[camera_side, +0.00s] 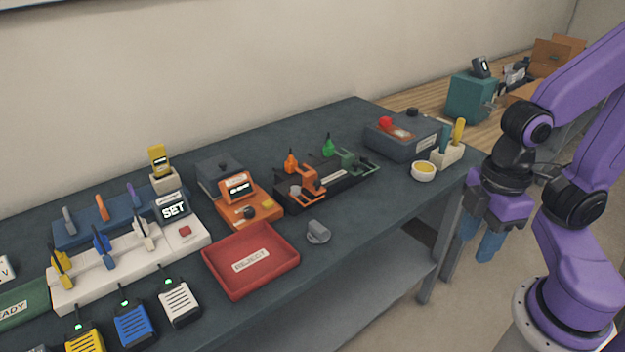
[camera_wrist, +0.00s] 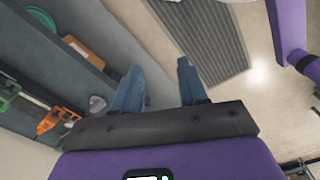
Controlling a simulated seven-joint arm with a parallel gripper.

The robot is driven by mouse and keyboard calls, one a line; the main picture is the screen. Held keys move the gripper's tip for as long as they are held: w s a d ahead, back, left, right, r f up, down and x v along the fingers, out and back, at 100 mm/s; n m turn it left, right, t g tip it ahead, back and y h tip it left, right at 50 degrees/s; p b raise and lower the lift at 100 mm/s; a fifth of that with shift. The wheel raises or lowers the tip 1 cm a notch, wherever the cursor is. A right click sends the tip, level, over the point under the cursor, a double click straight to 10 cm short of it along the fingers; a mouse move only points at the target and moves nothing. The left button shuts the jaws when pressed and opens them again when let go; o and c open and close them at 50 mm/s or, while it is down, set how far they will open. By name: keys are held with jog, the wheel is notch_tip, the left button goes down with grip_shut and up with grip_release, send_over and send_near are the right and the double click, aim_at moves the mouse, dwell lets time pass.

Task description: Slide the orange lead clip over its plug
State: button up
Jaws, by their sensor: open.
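My gripper (camera_side: 480,240) hangs off the right end of the bench, its blue fingers apart and empty. In the wrist view the open fingers (camera_wrist: 158,80) point past the bench edge over the floor. An orange fixture (camera_side: 306,182) stands on a black base toward the back of the bench, with an orange knobbed piece (camera_side: 290,164) just behind it. An orange part (camera_wrist: 55,121) also shows at the left in the wrist view. I cannot tell which orange piece is the lead clip, nor make out its plug. My gripper is well away from them all.
A green fixture (camera_side: 348,160) shares the black base. A grey box (camera_side: 405,137) and a white cup (camera_side: 423,172) stand toward the right end. A red reject tray (camera_side: 250,262), grey cup (camera_side: 318,232) and orange meter (camera_side: 248,203) are nearer the middle. The front right bench surface is clear.

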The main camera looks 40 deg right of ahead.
dwell(0.4)
jog(key=shift+o, duration=0.6)
jog(key=shift+w+a, duration=0.2)
jog(key=shift+w, duration=0.2)
notch_tip(320, 180, up, 4)
jog(key=m+t, duration=0.4)
jog(key=m, duration=0.9)
send_over(318, 181)
jog(key=s, duration=0.8)
jog(key=x, duration=1.1)
jog(key=w+x, duration=0.1)
jog(key=x, duration=0.5)
jog(key=shift+d, duration=0.2)
jog(key=shift+r, duration=0.1)
grip_shut()
